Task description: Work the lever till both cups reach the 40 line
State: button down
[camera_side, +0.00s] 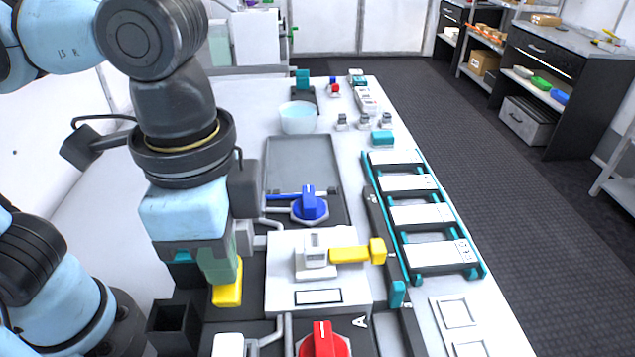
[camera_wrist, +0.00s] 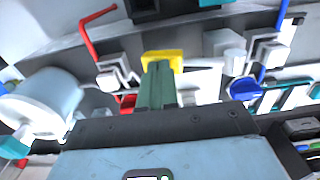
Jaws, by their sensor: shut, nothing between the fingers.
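The lever (camera_side: 350,255) is a yellow bar with an upright yellow end, on a white block in the middle of the bench in the side view. My gripper (camera_side: 227,290) points down to the left of the lever, apart from it. Its green fingers are shut and empty, with a yellow piece at their lower end. In the wrist view, the fingers (camera_wrist: 158,85) lie in front of a yellow piece (camera_wrist: 162,58); I cannot tell whether this is the fingertips or something beyond. I cannot make out the two cups or a 40 line.
A red knob (camera_side: 323,342) is at the front and a blue knob (camera_side: 310,205) behind the lever. A black open box (camera_side: 172,325) stands left of my gripper. A clear bowl (camera_side: 298,117) is at the back. A teal-edged rack (camera_side: 425,215) runs along the right.

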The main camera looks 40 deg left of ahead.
jog(key=shift+f, duration=0.2)
notch_tip(320, 180, up, 8)
dwell(0.8)
dwell(2.2)
jog(key=shift+f, duration=1.95)
dwell(1.1)
